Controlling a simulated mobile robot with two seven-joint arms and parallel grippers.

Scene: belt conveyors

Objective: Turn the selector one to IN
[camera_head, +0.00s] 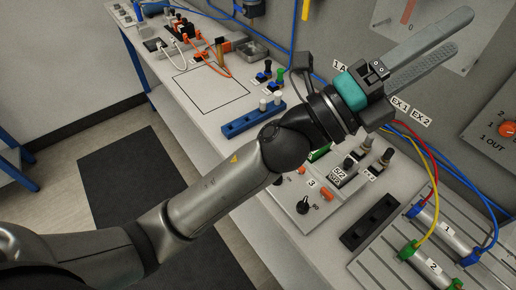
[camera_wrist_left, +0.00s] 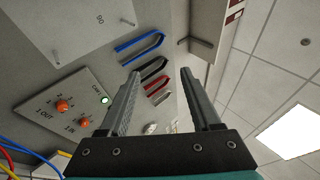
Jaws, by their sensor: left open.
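A wall panel on the right of the head view carries an orange knob (camera_head: 507,129) beside the labels "1 OUT" and "2". The panel (camera_wrist_left: 38,125) also shows at the left of the left wrist view, with two orange knobs, one of them (camera_wrist_left: 62,106) near "1 OUT" and the other (camera_wrist_left: 85,122) near "IN". I cannot tell for sure which knob is selector one or where its pointer stands. My left gripper (camera_head: 461,32) is raised near the wall, open and empty, apart from the knobs. Its spread fingers also show in the wrist view (camera_wrist_left: 160,73). My right gripper is not in view.
The bench holds a panel with a black knob (camera_head: 303,206), a blue rack (camera_head: 252,118), and cylinders (camera_head: 447,232) with coloured tubes. Red and blue tubes run in front of the wall near the knob panel.

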